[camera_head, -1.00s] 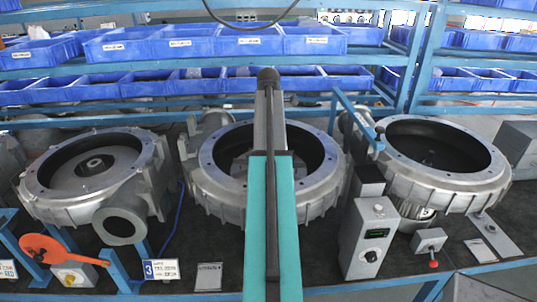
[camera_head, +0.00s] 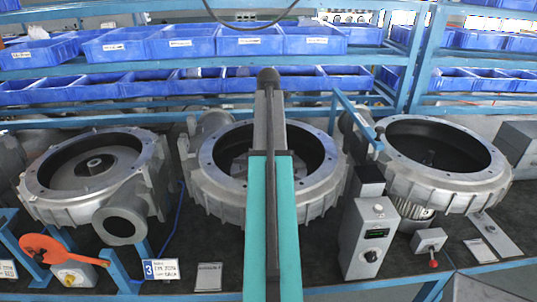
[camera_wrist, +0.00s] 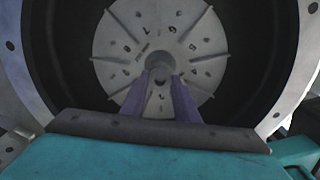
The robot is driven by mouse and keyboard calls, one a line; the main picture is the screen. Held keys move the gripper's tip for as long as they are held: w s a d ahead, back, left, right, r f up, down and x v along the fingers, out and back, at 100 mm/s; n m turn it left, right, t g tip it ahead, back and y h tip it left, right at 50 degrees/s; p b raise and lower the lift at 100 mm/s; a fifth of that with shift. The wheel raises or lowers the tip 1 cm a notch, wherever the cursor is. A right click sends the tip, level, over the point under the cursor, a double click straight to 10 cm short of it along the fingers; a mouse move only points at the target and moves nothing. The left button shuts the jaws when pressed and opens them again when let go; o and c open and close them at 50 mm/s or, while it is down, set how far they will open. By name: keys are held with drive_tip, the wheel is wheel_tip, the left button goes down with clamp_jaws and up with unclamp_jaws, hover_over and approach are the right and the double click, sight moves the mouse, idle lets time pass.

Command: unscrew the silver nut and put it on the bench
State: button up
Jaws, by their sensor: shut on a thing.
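In the wrist view the two fingers of my gripper (camera_wrist: 160,82) reach to the centre of a round silver disc (camera_wrist: 205,38) with radial ribs and stamped numbers. They are shut on the small silver nut (camera_wrist: 160,61) at the disc's hub. The fingers hide most of its sides. I cannot tell how far it is threaded on. The disc sits inside the dark bore of the middle blower housing (camera_head: 215,173). In the head view my arm crosses this housing and hides the gripper and nut.
A left blower housing (camera_head: 45,205) and a right one (camera_head: 465,190) flank the middle. A grey control box (camera_head: 367,240) stands right of it. An orange paddle (camera_head: 55,248) is at front left. Blue bins (camera_head: 190,45) fill shelves behind. Some dark bench (camera_head: 205,250) is bare in front.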

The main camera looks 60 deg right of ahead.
drive_tip(key=shift+n, duration=3.6)
drive_tip(key=o, duration=0.8)
drive_tip(key=shift+o, duration=0.2)
drive_tip(key=shift+m, duration=0.3)
drive_tip(key=m, duration=1.8)
drive_tip(key=shift+m, duration=3.3)
